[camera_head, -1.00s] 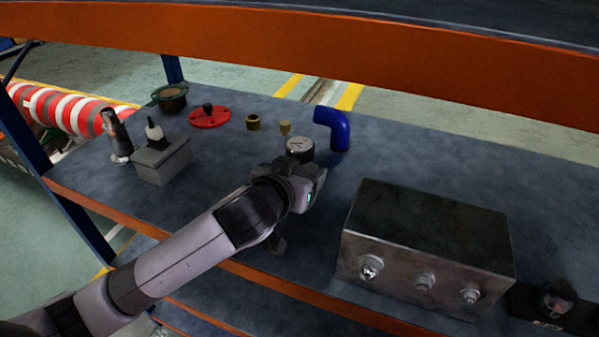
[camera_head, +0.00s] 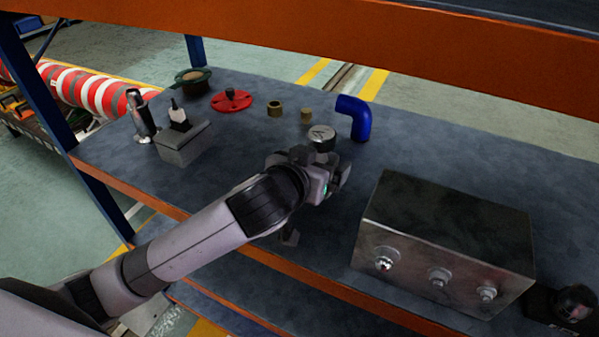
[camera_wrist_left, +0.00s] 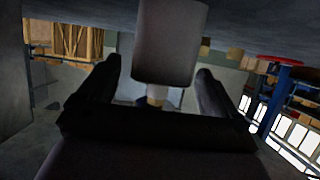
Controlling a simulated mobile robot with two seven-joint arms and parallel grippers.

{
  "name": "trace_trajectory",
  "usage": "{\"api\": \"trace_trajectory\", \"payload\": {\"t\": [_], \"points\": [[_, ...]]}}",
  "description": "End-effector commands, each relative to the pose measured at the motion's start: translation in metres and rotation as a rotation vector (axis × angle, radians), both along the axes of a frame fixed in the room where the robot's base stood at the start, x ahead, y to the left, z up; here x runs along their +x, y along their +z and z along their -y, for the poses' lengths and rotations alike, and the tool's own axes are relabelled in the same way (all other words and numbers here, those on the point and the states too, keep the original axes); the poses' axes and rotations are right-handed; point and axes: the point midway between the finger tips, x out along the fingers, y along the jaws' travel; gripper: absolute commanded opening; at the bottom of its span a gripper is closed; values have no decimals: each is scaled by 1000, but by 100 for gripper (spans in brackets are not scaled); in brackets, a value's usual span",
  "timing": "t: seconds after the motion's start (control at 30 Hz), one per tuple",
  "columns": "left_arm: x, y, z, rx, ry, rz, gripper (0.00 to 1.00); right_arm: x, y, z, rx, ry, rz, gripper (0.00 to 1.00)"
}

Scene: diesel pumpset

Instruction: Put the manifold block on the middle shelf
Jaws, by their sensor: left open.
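A large metal block with three fittings on its front, by its look the manifold block (camera_head: 445,228), rests on the blue-grey shelf (camera_head: 460,150) at the right. This shelf has another level above and one below. My left gripper (camera_head: 325,180) is open, left of the block and apart from it, just in front of the round gauge (camera_head: 321,142). In the left wrist view, a grey body with a pale stem (camera_wrist_left: 168,45) shows between the two open dark fingers (camera_wrist_left: 155,100). I cannot tell whether the fingers touch it. My right gripper is not in view.
A blue elbow pipe (camera_head: 354,118), brass pieces (camera_head: 275,109) and a red flange (camera_head: 232,100) stand toward the back. A smaller grey block (camera_head: 183,145) is at the left. A dark knobbed object (camera_head: 572,304) is at the right edge. An orange beam (camera_head: 400,40) crosses above.

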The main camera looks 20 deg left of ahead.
Motion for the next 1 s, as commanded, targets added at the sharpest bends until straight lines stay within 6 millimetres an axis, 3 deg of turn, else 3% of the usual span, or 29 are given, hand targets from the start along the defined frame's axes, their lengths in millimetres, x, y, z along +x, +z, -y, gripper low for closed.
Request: {"api": "trace_trajectory", "payload": {"t": [0.6,1.0], "points": [[-85,36,-16,-1,-1,1,93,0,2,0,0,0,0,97],[-95,40,-19,0,0,0,93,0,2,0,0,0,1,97]]}}
